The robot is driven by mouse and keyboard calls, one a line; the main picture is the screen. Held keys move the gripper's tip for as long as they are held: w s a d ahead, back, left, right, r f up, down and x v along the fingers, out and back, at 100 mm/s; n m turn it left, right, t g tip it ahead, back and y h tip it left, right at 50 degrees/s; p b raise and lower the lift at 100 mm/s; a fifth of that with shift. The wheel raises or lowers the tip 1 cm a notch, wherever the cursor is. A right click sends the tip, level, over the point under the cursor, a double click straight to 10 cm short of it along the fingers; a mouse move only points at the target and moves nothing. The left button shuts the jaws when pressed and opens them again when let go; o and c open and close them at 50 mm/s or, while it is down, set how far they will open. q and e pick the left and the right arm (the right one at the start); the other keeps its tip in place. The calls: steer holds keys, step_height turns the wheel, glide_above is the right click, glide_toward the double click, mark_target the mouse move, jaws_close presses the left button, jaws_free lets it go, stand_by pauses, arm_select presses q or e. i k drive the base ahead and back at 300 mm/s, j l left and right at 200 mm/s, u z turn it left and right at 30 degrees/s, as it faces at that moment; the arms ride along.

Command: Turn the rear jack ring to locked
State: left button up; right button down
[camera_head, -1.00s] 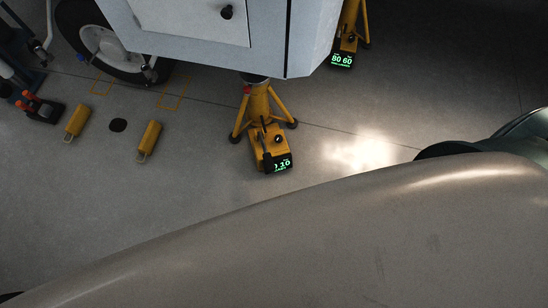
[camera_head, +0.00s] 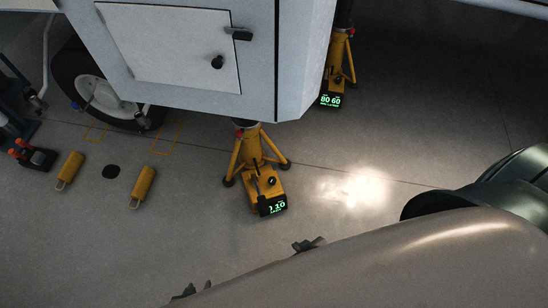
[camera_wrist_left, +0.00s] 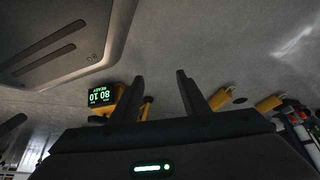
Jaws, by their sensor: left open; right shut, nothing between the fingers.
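A yellow tripod jack (camera_head: 248,150) stands on the floor under the nearer corner of the pale grey body; its display (camera_head: 272,205) glows green. A second yellow jack (camera_head: 338,65) stands farther back, its display reading 80 60. Each jack's ring is too small or hidden to make out, so its position cannot be told. In the left wrist view my left gripper (camera_wrist_left: 160,76) is open and empty, its dark fingers apart. The nearer jack's display (camera_wrist_left: 103,95) shows beyond the fingers, reading 80 10, clear of them. My right gripper cannot be made out.
The grey body (camera_head: 205,55) with a hatch overhangs the jacks. A wheel (camera_head: 95,90), two yellow chocks (camera_head: 69,170) (camera_head: 143,186) and a black and orange tool (camera_head: 35,156) are at left. Floor right of the nearer jack is clear. A smooth pale surface fills the lower foreground.

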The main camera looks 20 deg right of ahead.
mark_target(241, 133)
steer(key=i+z, duration=0.15)
steer(key=z, duration=0.25)
steer(key=i+z, duration=0.2)
steer(key=z, duration=0.2)
